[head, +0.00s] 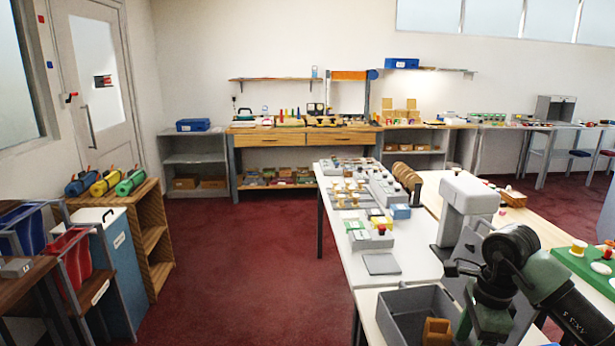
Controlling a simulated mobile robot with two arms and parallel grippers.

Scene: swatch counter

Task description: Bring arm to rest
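My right arm, black and dark green, comes in from the lower right. Its wrist is bent over the near table, and the hand of my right gripper (487,322) points down at the bottom edge of the head view. The fingertips are not clear, so I cannot tell whether it is open or shut. It is just right of a grey open bin (405,302) that has a brown wooden block (437,331) at its near right corner. My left gripper is not in view.
A white table (425,262) with small parts and a flat grey plate (381,264) runs away from me. A grey-white machine (466,205) stands close behind my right arm. A green board (590,268) lies at right. Red carpet (235,265) is clear at centre left.

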